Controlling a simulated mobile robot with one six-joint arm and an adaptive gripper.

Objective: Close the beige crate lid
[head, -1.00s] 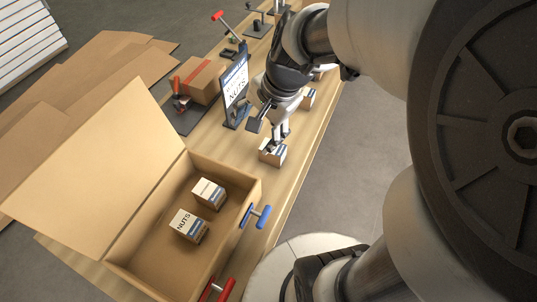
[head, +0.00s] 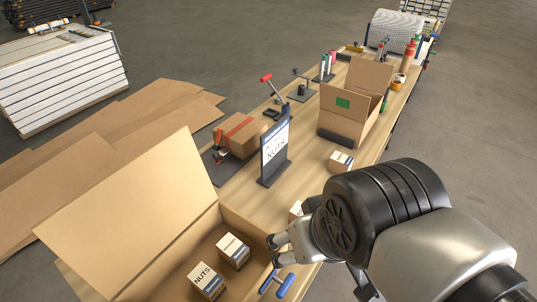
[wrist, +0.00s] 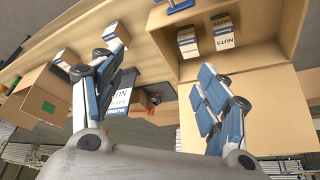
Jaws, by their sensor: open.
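The beige crate (head: 235,215) stands at the lower left of the head view, partly cut off by the frame. Its lid (head: 130,215) is open, tilted up and back to the left. In the wrist view the crate's inner side (wrist: 287,25) is at upper right and the lid (wrist: 265,112) lies below it. Two NUTS boxes (head: 233,250) (head: 206,280) sit inside. My gripper (head: 276,251) is by the crate's right rim, away from the lid. In the wrist view my gripper (wrist: 161,54) has its fingers spread with nothing held between them.
An open carton (head: 345,112) and a small box (head: 341,161) are farther along.

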